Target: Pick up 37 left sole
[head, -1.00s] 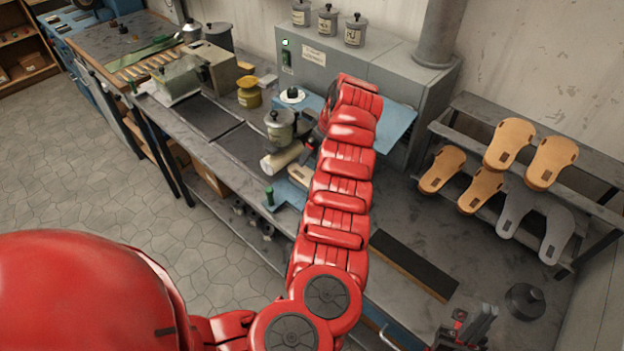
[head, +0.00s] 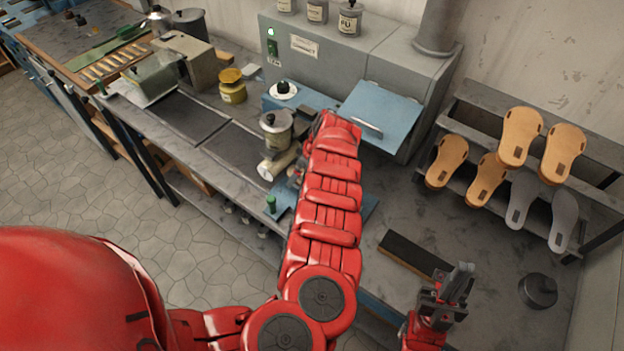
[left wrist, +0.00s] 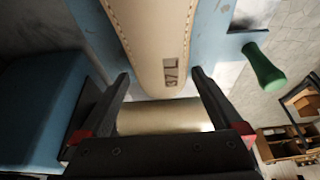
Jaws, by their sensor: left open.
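In the left wrist view, a tan sole (left wrist: 150,40) with stitching along its edge and a "37 L" mark near its rounded end lies on a blue plate (left wrist: 205,45). My left gripper (left wrist: 163,78) is open, with one finger on each side of the sole's marked end. A pale cylinder (left wrist: 160,118) lies crosswise between the fingers, nearer the wrist. In the head view my left arm hides this sole and most of the left gripper. My right gripper (head: 456,284) is low on the right, apart from the sole; its finger gap is unclear.
A green-handled lever (left wrist: 263,68) stands beside the blue plate. A lidded pot (head: 277,128), a yellow jar (head: 232,88) and a grey cabinet (head: 310,60) are close by. A dark bar (head: 415,254) lies on the bench.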

